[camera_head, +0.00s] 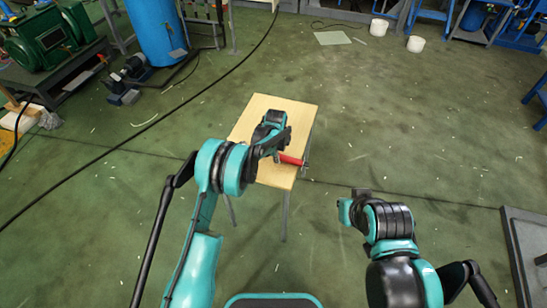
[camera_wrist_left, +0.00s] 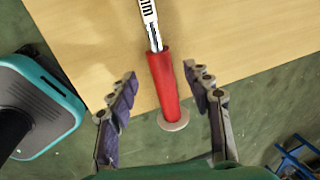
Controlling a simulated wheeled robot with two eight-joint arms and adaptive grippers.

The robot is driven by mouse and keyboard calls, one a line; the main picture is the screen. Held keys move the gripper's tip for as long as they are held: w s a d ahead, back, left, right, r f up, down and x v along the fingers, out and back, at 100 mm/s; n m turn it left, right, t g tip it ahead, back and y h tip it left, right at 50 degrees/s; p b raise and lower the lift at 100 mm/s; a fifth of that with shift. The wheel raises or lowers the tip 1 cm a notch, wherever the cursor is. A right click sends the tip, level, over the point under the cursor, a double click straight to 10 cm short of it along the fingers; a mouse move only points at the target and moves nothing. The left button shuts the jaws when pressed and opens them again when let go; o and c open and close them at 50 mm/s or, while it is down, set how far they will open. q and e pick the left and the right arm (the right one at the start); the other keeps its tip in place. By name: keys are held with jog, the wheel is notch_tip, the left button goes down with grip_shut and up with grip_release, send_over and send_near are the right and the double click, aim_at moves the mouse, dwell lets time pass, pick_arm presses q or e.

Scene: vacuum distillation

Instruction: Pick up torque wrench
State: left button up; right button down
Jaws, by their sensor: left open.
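The torque wrench has a red handle (camera_head: 291,159) and a silver shaft with dark markings. It lies on the small wooden table (camera_head: 290,108), with its handle end sticking out past the table edge. In the left wrist view the red handle (camera_wrist_left: 164,85) runs between the two fingers of my left gripper (camera_wrist_left: 160,76), with a gap on each side. My left gripper (camera_head: 283,148) is open above the handle; in the head view it hides most of the wrench. My right gripper (camera_head: 358,198) is to the right of the table, away from the wrench; its fingers are unclear.
A black cable (camera_head: 110,150) crosses the green floor. A blue tank (camera_head: 156,30) and a green machine (camera_head: 45,38) stand at the back left. White buckets (camera_head: 379,27) stand at the back. The floor right of the table is mostly clear.

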pick_arm(q)
jog(key=b+x, duration=0.1)
jog(key=x, duration=0.2)
jog(key=shift+w+f, duration=0.2)
jog(key=shift+a+r, duration=0.1)
jog(key=shift+r, duration=0.05)
pick_arm(e)
jog(key=shift+f, duration=0.75)
pick_arm(q)
grip_shut()
jog(key=shift+r, duration=0.1)
